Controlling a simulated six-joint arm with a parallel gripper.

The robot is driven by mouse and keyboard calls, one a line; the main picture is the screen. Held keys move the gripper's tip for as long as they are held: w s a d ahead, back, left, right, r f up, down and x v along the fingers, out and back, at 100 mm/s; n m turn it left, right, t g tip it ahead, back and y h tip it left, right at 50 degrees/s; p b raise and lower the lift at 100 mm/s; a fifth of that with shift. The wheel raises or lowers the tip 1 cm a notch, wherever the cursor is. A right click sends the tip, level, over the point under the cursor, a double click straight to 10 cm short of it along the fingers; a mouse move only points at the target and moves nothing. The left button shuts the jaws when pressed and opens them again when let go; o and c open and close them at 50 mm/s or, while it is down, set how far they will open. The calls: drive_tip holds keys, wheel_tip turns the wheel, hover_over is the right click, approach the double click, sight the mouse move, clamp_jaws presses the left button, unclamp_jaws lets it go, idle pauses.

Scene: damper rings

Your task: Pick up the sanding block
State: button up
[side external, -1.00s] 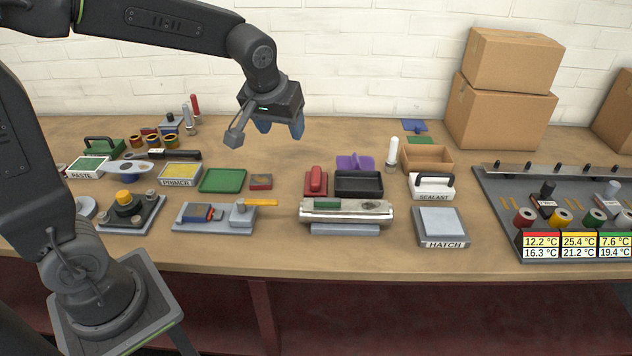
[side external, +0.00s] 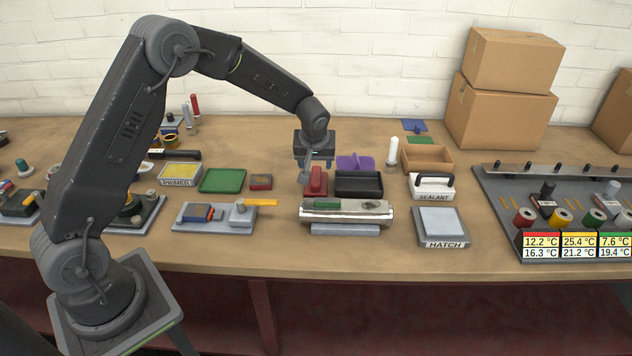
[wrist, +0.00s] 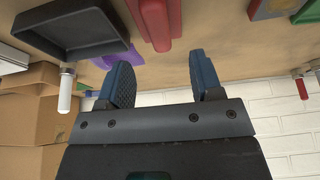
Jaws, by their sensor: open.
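The sanding block appears to be the red block with a rounded grip (side external: 316,181), lying on the bench just left of the black tray. In the wrist view the red block (wrist: 153,24) is at the top centre, partly cut off by the frame edge. My gripper (side external: 317,165) is just above and behind the red block in the side view, partly overlapping it. In the wrist view my gripper (wrist: 162,75) has its two blue fingers spread apart with nothing between them.
The black tray (side external: 359,184) and a purple holder (side external: 356,162) stand close on the right. A metal-topped fixture (side external: 346,212) lies directly in front. A small red-edged box (side external: 261,181) and green tray (side external: 222,180) are to the left, with some bare bench between.

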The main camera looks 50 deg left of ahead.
sight(316, 174)
drive_tip(key=shift+x, duration=3.25)
drive_tip(key=shift+f, duration=0.25)
clamp_jaws()
drive_tip(key=shift+r, duration=0.1)
drive_tip(key=shift+r, duration=0.5)
drive_tip(key=r, duration=0.2)
drive_tip(key=a+r, duration=0.1)
drive_tip(key=r, duration=0.1)
drive_tip(key=shift+s+r, duration=0.1)
drive_tip(key=shift+s, duration=0.3)
drive_tip(key=s+a+r, duration=0.6)
drive_tip(key=a, duration=0.2)
drive_tip(key=shift+s, duration=0.25)
